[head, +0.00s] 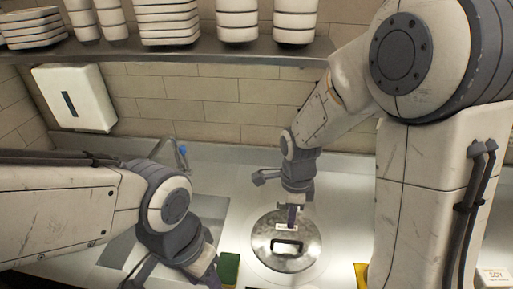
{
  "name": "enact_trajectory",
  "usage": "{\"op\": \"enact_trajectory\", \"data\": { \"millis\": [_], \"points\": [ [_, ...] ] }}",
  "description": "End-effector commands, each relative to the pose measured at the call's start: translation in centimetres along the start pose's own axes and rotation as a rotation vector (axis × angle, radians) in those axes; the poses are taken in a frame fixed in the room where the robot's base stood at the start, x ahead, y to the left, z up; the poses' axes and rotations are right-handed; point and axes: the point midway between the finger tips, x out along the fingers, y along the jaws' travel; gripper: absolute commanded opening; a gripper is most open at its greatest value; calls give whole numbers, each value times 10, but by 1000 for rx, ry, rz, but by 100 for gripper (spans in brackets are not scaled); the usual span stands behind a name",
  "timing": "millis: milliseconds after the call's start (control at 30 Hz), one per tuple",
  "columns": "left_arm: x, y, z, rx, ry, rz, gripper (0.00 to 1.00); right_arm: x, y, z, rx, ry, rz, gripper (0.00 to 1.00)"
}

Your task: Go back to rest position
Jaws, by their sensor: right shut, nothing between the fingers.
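My right arm comes in from the right and reaches down over the counter. Its gripper (292,216) is shut and empty, pointing down just above the far part of a round metal lid (263,241).
A shelf (190,49) with stacked white dishes runs along the back wall. A white dispenser (74,98) hangs at left. A sink (122,248) lies behind my left arm. A green item (229,268) and a yellow one (361,274) flank the lid. A labelled box (495,276) stands at lower right.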

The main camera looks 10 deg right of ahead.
Motion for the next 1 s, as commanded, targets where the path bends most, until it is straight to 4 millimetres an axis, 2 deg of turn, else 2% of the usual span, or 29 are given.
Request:
{"op": "enact_trajectory", "data": {
  "millis": [167, 267, 367, 500, 700, 833, 1000],
  "points": [
    [4, 0, 0, 0, 0, 0, 50, 0, 5, 5, -78, -3, -4, 0],
    [12, -1, 1, 0, 0, 0, 50, -1, 18, 17, -286, -9, -12, 0],
    [24, -2, 1, -1, 0, 0, 50, -3, 41, 32, -611, -17, -24, 0],
    [39, -3, 2, -2, 0, 0, 50, -5, 78, 49, -1132, -27, -46, 0],
    [58, -4, 3, -3, 0, 0, 50, -4, 132, 60, -1851, -36, -83, 0],
    [67, -5, 4, -3, 0, 0, 50, -2, 157, 61, -2205, -40, -105, 0],
    [71, -5, 4, -3, 0, 0, 50, -1, 173, 59, -2451, -40, -122, 0]
  ]
}}
